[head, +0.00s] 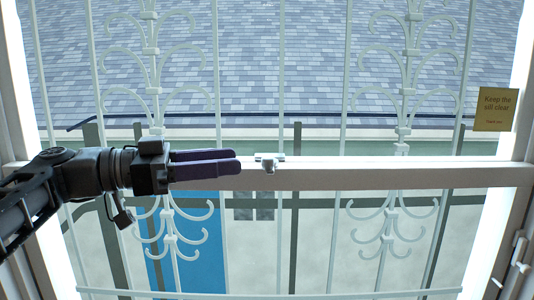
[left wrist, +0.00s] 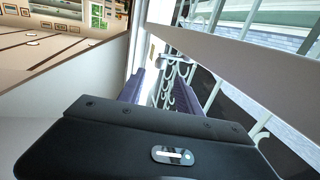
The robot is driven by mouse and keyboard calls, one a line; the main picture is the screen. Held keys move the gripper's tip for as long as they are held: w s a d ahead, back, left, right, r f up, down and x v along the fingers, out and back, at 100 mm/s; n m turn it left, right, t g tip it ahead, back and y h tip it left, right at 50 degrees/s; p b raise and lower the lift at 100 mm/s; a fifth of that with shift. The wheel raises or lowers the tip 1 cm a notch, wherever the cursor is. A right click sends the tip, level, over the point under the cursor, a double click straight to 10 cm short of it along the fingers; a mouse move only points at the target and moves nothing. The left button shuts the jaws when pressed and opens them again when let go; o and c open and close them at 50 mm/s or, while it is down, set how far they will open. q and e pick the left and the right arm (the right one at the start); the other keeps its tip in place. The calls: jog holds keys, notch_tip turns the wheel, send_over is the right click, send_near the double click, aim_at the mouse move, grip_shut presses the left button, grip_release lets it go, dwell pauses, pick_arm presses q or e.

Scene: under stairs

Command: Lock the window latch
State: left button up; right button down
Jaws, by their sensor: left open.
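The window latch (head: 268,163) is a small white fitting on top of the white horizontal window rail (head: 400,176), near the middle of the head view. My left gripper (head: 239,161) comes in from the left with its dark purple fingers level and pointing right at the latch. The fingertips are a short way left of the latch, with a small gap in the picture. The jaws are open and hold nothing; the left wrist view shows the two fingers (left wrist: 161,85) apart. I cannot make out the latch clearly in that view. My right gripper is not in view.
White scrolled bars (head: 150,60) stand behind the rail, with a grey shingled roof (head: 310,60) beyond. A yellow sign (head: 495,109) reading "Keep the sill clear" is at the right. A white handle (head: 519,252) is at the lower right. The rail right of the latch is clear.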

aim_at(268, 158)
pick_arm(q)
jog(key=p+x, duration=0.2)
jog(key=x, duration=0.5)
jog(key=shift+s+p, duration=0.1)
jog(key=shift+p, duration=0.25)
jog(key=shift+d, duration=0.4)
jog(key=shift+f, duration=0.1)
grip_shut()
